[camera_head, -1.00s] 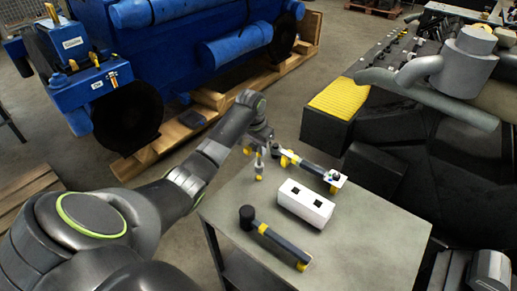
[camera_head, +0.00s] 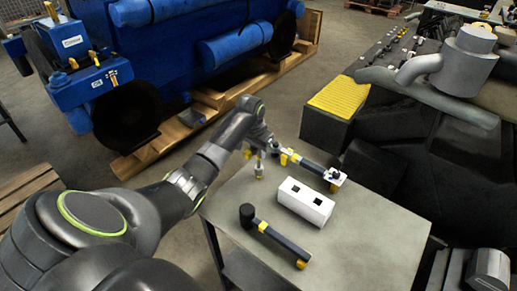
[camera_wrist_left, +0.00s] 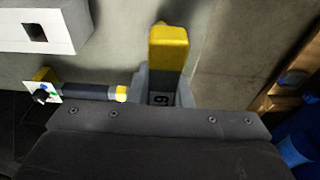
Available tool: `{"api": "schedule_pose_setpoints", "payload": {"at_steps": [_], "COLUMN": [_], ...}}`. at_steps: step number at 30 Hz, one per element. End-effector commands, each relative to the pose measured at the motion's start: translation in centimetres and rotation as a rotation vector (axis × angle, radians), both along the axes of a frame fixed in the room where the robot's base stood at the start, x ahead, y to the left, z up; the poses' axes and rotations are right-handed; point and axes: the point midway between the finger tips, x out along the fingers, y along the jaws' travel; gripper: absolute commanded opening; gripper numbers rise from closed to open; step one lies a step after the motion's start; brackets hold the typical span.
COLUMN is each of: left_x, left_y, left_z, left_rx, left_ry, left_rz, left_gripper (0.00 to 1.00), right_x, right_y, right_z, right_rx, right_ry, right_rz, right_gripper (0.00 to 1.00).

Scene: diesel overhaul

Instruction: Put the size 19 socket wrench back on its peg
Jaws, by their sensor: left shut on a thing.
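My left gripper (camera_head: 259,155) is shut on a grey tool with a yellow end, over the table's far left corner. In the left wrist view the held socket wrench (camera_wrist_left: 167,55) points away from the camera, with a label (camera_wrist_left: 162,99) that seems to read 19. Its socket end is hidden. In the head view its yellow end (camera_head: 259,176) shows just below the gripper. A white block (camera_head: 305,202) with two dark squares stands on the table; it also shows in the left wrist view (camera_wrist_left: 40,22). I cannot make out a peg. My right gripper is not in view.
A dark wrench with yellow bands (camera_head: 283,242) lies at the table's near left. Another dark handle (camera_head: 312,166) with yellow parts and a small white plate (camera_head: 338,178) lies at the far edge. The grey table (camera_head: 375,240) is clear at the right. A blue engine stands behind.

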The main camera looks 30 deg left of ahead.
Motion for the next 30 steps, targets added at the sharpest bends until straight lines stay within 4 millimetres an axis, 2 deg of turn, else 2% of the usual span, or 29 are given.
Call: {"api": "schedule_pose_setpoints", "payload": {"at_steps": [14,30], "left_x": [0.0,0.0], "left_y": [0.0,0.0], "left_z": [0.0,-2.1], "left_rx": [0.000,0.001], "left_ry": [-0.001,-0.001], "left_rz": [0.000,-0.001], "left_gripper": [0.00,0.00], "right_x": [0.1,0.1], "right_y": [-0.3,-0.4], "right_z": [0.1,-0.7], "right_rx": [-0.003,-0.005], "right_ry": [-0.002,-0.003], "right_rz": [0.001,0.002], "right_gripper": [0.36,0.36]}}
